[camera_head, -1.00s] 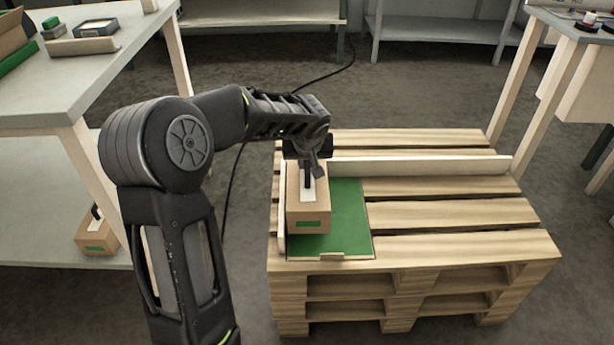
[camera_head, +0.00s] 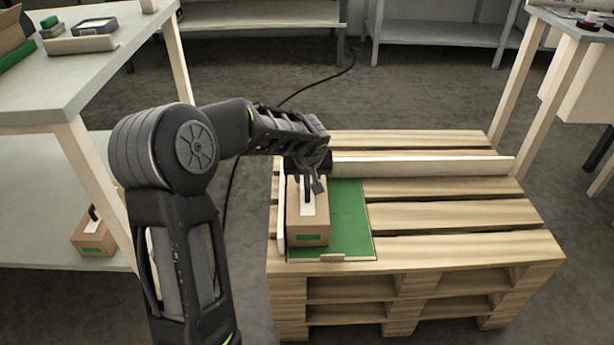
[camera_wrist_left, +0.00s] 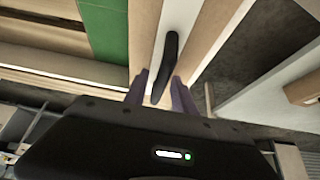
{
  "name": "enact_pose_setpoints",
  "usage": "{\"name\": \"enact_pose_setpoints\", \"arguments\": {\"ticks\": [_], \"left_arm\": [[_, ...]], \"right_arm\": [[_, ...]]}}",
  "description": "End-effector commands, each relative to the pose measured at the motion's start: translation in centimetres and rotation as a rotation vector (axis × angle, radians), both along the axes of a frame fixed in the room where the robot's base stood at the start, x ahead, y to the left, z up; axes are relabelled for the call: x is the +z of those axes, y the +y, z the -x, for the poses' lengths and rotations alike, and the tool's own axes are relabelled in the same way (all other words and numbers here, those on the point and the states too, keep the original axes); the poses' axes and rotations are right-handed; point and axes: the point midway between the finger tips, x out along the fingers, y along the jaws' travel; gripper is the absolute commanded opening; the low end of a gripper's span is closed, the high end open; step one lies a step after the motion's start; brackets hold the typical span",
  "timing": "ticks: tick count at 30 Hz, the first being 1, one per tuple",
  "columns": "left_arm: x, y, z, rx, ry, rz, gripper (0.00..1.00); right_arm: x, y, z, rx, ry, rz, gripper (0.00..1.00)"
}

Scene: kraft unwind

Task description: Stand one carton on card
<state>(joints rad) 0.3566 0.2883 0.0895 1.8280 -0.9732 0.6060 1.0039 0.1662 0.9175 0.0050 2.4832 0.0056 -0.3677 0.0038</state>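A brown carton (camera_head: 308,226) with a green label, a white top strip and a black handle (camera_head: 307,193) stands upright on the left part of the green card (camera_head: 348,220). The card lies on the left part of the wooden pallet stack (camera_head: 450,215). My left gripper (camera_head: 312,182) is over the carton at its handle. In the left wrist view, my left gripper (camera_wrist_left: 160,80) has its fingers apart on either side of the handle (camera_wrist_left: 170,50), with gaps showing. The card (camera_wrist_left: 105,30) shows beside the carton there. My right gripper is not in view.
Low wooden strips edge the card's left side (camera_head: 281,215) and the pallet's back (camera_head: 420,166). A second handled carton (camera_head: 95,238) sits on the left table's lower shelf. The pallet's right part is clear. A cable (camera_head: 320,78) lies on the floor behind.

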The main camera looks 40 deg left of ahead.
Motion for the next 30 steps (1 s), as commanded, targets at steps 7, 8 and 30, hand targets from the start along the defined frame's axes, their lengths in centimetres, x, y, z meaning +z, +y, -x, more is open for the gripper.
{"name": "enact_pose_setpoints", "arguments": {"ticks": [7,8,30], "left_arm": [[0.0,0.0,0.0,0.000,0.000,0.000,0.36],[0.0,0.0,0.0,0.000,0.000,0.000,0.36],[9.6,-3.2,4.1,0.000,-0.003,-0.001,0.36]], "right_arm": [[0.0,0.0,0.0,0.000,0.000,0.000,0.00],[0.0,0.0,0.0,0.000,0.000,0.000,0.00],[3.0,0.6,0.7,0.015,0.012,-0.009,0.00]]}}
